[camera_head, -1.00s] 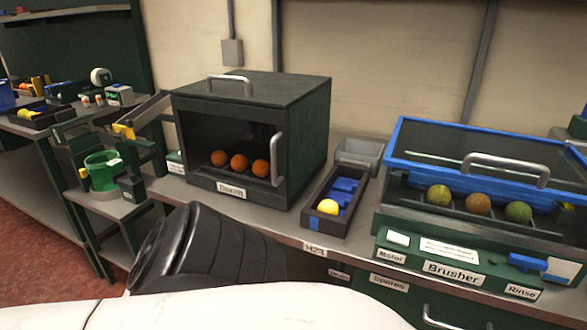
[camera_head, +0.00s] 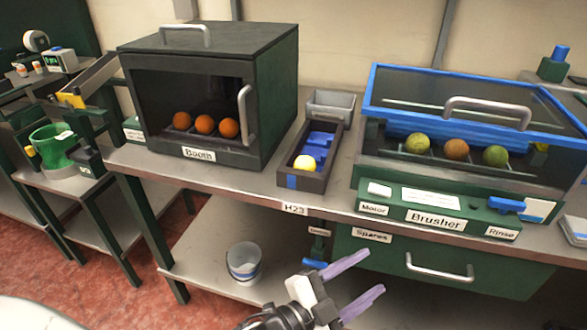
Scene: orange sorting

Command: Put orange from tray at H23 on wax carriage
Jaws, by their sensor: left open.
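A dark tray (camera_head: 283,181) with blue dividers stands on the bench behind the H23 label (camera_head: 294,209). One yellow orange (camera_head: 304,163) lies in its front compartment; the blue parts (camera_head: 320,139) behind it show no fruit. My left gripper (camera_head: 375,271) is at the bottom middle, with two pale purple fingers spread apart and nothing between them. It is in front of the bench and lower than the tray, to its right, apart from the orange. My right gripper is not in view. I cannot pick out a wax carriage.
The booth (camera_head: 275,110), with several orange fruits inside, stands left of the tray. The brusher (camera_head: 470,195), with several fruits under its blue-framed lid, stands right. A grey bin (camera_head: 331,105) sits behind.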

